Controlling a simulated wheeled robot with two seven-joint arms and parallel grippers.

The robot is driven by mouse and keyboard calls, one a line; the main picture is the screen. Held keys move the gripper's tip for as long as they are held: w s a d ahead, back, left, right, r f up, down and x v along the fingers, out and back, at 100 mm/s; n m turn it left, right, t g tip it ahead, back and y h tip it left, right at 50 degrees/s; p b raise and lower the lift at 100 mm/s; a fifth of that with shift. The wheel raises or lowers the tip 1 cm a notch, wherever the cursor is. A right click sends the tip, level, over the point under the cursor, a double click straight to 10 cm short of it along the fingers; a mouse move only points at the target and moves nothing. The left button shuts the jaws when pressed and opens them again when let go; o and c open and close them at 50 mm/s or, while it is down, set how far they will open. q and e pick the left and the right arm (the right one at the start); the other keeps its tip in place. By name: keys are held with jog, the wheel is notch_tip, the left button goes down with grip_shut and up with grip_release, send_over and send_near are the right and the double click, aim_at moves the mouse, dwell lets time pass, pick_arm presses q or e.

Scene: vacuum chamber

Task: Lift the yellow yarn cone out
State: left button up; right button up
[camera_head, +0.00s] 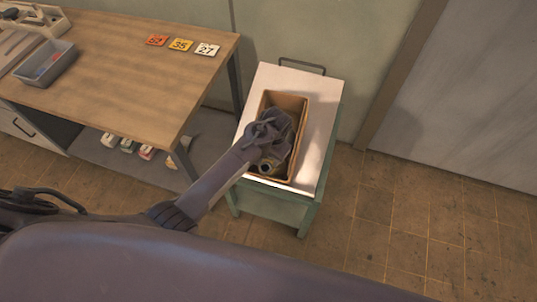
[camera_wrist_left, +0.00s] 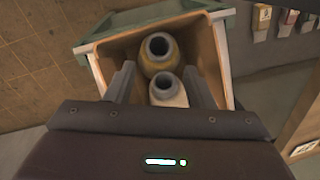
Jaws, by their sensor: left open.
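A brown open box (camera_head: 284,101) stands on a small cart, and its walls also show in the left wrist view (camera_wrist_left: 212,48). In the wrist view the yellow yarn cone (camera_wrist_left: 160,62) stands in the box, with a dark hole in its grey top. A paler, cream cone (camera_wrist_left: 167,97) stands nearer to me, between the fingers as seen from the wrist. My left gripper (camera_wrist_left: 160,84) is open, pointing down into the box; I cannot tell whether its fingers touch a cone. In the head view my gripper and wrist hide most of the box's contents. My right gripper is out of view.
The green cart (camera_head: 321,111) has a pale top with free room around the box. A wooden table (camera_head: 130,75) to the left bears a grey bin (camera_head: 46,66) and numbered cards (camera_head: 180,46). Several small items lie on the shelf below. Floor on the right is clear.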

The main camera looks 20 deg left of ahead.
aim_at(270, 167)
pick_arm(q)
jog(key=f+b, duration=0.4)
jog(key=f, duration=0.1)
jog(key=a+f+b, duration=0.1)
jog(key=f+b, duration=0.1)
jog(key=b, duration=0.1)
jog(key=shift+f, duration=0.2)
